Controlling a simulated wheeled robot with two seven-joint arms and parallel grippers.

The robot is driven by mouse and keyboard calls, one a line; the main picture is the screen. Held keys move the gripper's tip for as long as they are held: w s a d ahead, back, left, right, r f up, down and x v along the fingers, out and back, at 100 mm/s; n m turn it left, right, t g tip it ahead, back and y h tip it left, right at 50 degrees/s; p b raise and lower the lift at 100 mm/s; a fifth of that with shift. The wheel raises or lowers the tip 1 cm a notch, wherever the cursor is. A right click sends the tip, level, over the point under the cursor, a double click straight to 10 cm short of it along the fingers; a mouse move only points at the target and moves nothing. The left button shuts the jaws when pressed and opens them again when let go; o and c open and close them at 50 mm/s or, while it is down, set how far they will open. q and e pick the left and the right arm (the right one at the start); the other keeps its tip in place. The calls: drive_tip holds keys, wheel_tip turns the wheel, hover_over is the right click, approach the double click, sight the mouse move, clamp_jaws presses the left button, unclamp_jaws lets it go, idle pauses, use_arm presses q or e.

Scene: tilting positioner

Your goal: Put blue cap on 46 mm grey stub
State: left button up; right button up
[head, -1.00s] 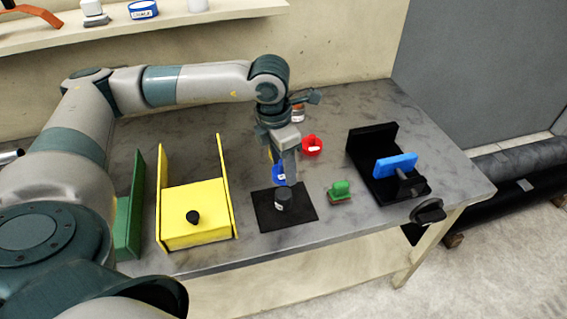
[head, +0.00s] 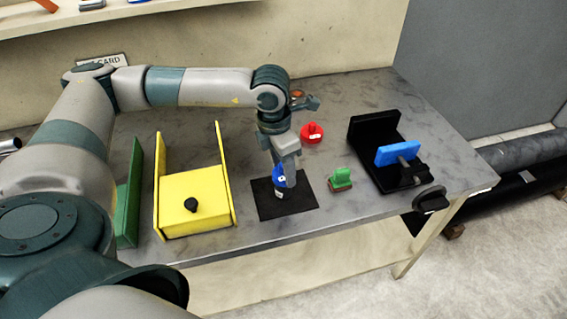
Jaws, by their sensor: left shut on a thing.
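My left gripper (head: 286,182) points down over the black mat (head: 270,212) and is shut on the blue cap (head: 278,177). The fingers hide the cap's right part. The grey stub (head: 279,193) stands upright on the mat, directly below the cap, and only a small part of it shows. The cap appears to be at the stub's top. I cannot tell whether it touches the stub or is fully seated. My right gripper is not in view.
A yellow tilting fixture (head: 193,220) with a black knob and a green panel (head: 129,205) stand left of the mat. A red part (head: 312,134), a small green block (head: 341,178) and a black clamp fixture with a blue plate (head: 397,154) lie to the right.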

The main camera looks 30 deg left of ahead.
use_arm(q)
drive_tip(key=shift+f, duration=0.35)
drive_tip(key=shift+f+b, duration=0.75)
drive_tip(key=shift+b, duration=0.25)
drive_tip(key=o, duration=1.1)
